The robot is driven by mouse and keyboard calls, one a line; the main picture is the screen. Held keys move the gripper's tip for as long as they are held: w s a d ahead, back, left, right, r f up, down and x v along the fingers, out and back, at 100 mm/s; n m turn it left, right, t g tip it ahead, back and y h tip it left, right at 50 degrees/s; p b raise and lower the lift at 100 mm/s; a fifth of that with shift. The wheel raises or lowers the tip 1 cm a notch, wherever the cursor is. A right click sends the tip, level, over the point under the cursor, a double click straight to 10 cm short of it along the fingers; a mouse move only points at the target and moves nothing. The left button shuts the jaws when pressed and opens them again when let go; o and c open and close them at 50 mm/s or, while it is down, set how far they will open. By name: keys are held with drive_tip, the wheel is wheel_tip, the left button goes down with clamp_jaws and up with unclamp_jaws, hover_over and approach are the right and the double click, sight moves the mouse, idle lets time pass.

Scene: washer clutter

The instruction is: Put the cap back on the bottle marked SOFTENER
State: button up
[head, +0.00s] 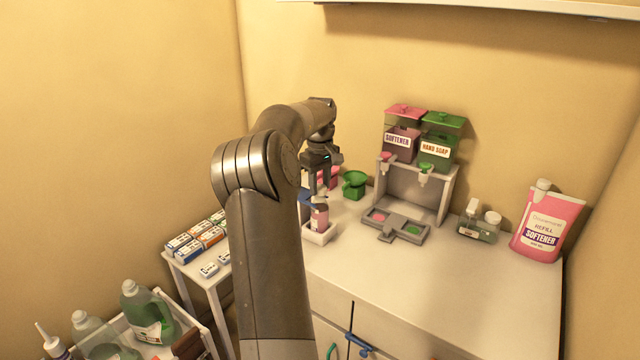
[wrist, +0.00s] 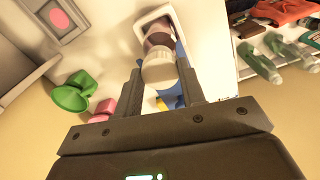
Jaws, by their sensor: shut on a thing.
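My gripper (head: 320,184) is over a small pink bottle (head: 320,218) standing in a white holder (head: 319,237). In the wrist view my gripper (wrist: 160,84) is shut on a pale, round cap (wrist: 159,70), held between the two fingers. The cap is in line with the bottle (wrist: 158,36), which shows behind it, partly covered. I cannot tell whether the cap is seated on the neck or just above it. The bottle's lettering is too small to read.
A blue item (head: 306,196) is close beside the bottle. A green funnel-like piece (head: 354,183) and a pink one (wrist: 103,109) stand nearby. Right are a dispenser stand (head: 408,184), small bottles (head: 478,224) and a SOFTENER refill (head: 545,222). The front right counter is clear.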

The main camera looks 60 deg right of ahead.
drive_tip(key=shift+f, duration=0.85)
idle(1.1)
drive_tip(key=o, duration=1.4)
drive_tip(key=shift+r, duration=0.15)
drive_tip(key=shift+r, duration=3.35)
